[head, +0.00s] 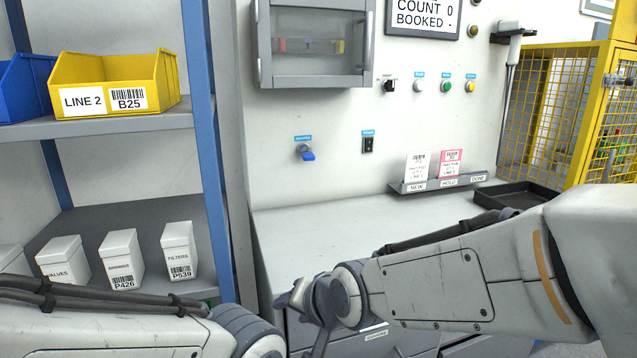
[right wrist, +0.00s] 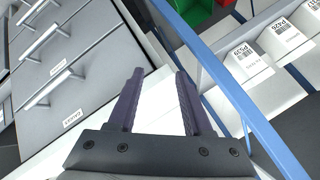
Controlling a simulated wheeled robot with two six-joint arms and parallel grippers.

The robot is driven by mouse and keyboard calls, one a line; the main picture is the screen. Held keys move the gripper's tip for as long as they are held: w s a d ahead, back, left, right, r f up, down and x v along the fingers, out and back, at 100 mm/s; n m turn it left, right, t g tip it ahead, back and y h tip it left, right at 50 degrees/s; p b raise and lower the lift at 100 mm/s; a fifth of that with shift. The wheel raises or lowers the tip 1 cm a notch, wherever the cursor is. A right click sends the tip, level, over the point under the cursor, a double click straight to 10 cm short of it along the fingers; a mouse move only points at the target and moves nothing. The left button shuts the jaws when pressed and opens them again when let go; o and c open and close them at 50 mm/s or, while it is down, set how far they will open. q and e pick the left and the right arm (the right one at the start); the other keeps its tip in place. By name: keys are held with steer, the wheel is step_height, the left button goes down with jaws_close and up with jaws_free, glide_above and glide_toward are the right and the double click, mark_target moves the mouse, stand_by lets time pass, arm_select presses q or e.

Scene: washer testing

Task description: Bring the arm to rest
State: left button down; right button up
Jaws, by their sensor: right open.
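My right arm (head: 450,275) reaches in from the right, in front of the cabinet. Its gripper (right wrist: 158,72) is open and empty in the right wrist view, with the two dark fingers apart and pointing away from the camera. In the head view only part of this gripper shows, low at the wrist end. My left arm (head: 90,325) lies across the lower left corner of the head view, and its gripper is outside the frame.
Drawers with handles (right wrist: 48,88) are close at the left of the right wrist view. A blue shelf post (head: 205,150) stands left of the cabinet. White bins (head: 122,258) and a yellow bin (head: 165,80) fill the shelves. A black tray (head: 515,197) lies at the right.

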steer(key=s+d+f+n+g+h, duration=0.1)
steer(key=s+d+f+n+g, duration=0.15)
steer(key=s, duration=0.45)
steer(key=s+d+f+n+g+h, duration=0.2)
steer(key=s+d+n, duration=0.15)
steer(key=s, duration=0.25)
steer(key=s+d+f+n+g+h, duration=0.1)
steer(key=s+d+f+n+g, duration=0.2)
steer(key=s, duration=0.4)
step_height(320, 180, up, 22)
steer(key=n+p, duration=0.1)
steer(key=p, duration=2)
steer(key=shift+s+a+f, duration=0.15)
